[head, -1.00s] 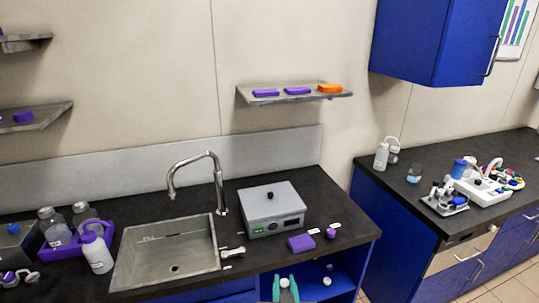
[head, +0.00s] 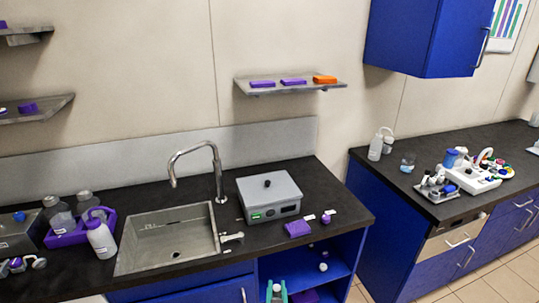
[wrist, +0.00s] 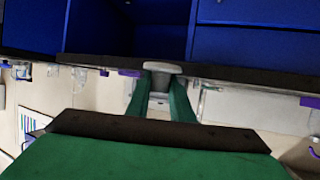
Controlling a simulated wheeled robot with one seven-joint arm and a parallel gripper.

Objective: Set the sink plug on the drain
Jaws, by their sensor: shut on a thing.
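My gripper (head: 276,292) shows at the bottom edge of the head view, in front of the open cabinet under the counter. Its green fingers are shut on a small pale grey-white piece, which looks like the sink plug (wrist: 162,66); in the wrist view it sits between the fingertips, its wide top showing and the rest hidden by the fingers. The sink (head: 140,262) is a grey rectangular basin left of my gripper. The drain (head: 176,254) is a small dark spot on its floor. The plug is outside the basin, apart from the drain.
A curved tap (head: 218,170) rises behind the sink. A grey box instrument (head: 270,195) stands right of it. A purple bottle carrier (head: 68,238) and white wash bottle (head: 100,238) stand left. The open cabinet (head: 335,262) holds a white knob-like piece (head: 323,267).

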